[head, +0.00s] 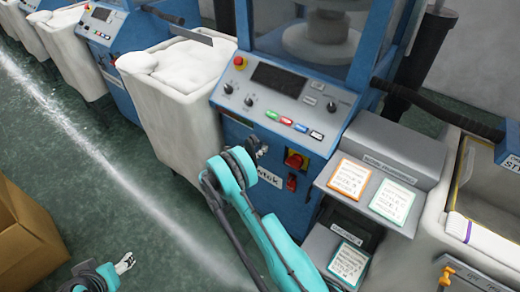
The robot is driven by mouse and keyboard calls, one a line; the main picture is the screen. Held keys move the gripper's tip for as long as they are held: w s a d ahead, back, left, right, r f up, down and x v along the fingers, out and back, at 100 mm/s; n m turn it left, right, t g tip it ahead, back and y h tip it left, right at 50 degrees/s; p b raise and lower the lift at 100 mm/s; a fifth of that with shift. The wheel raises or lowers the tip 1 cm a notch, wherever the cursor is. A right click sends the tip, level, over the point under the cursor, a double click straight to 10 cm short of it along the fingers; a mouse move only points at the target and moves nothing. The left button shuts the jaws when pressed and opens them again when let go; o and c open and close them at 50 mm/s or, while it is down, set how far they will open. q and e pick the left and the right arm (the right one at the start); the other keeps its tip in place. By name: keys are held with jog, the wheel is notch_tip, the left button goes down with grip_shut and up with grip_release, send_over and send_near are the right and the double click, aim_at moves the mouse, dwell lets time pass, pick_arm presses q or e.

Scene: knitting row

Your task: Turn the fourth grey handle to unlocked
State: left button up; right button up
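The nearest blue knitting machine (262,195) fills the middle of the head view. Its sloped panel (285,92) has dark knobs and coloured buttons, with a red switch on a yellow plate (295,160) on its front. I cannot make out a grey handle clearly; the front beside the switch is partly hidden by my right arm. My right gripper (257,145) is small and grey, at the machine front left of the switch; whether it touches anything is unclear. My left gripper (124,263) is low on the left over the floor, empty, with its two pale fingertips apart.
White fabric bins (168,110) stand between the blue machines (120,30) in the row. A grey stand with labelled cards (395,200) is at the right, beside another bin (480,225). A cardboard box (25,235) sits at lower left. The green floor between is clear.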

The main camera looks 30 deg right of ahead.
jog(key=shift+w+d, duration=0.15)
jog(key=shift+d, duration=0.5)
grip_shut()
